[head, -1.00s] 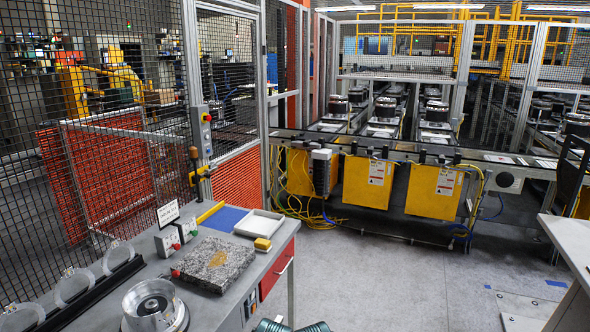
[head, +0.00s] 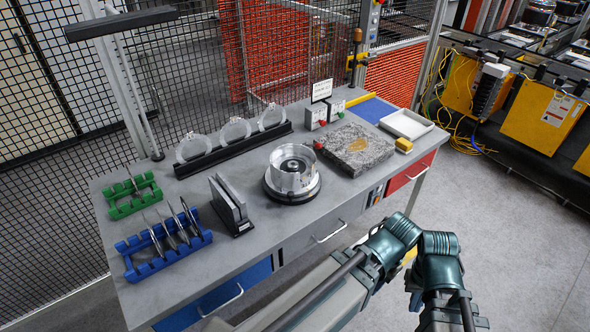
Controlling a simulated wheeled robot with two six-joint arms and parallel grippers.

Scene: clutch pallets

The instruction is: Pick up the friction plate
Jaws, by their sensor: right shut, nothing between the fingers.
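Which piece is the friction plate is not certain. Several thin discs (head: 172,233) stand on edge in a blue rack (head: 137,272) at the table's front left. Three pale rings (head: 235,131) stand upright in a black holder (head: 212,157) at the back. A silver round housing (head: 293,172) sits on a dark round base in the middle of the table. My right gripper (head: 416,300) is low at the bottom right, off the table's front edge; it is shut and empty, its fingers hard to make out. My left gripper is not in view.
The grey table (head: 150,300) also bears a green rack (head: 131,195), dark upright plates (head: 231,204), a granite block (head: 355,149), a white tray (head: 406,124) and small button boxes (head: 315,116). A mesh fence stands behind. Floor at right is clear.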

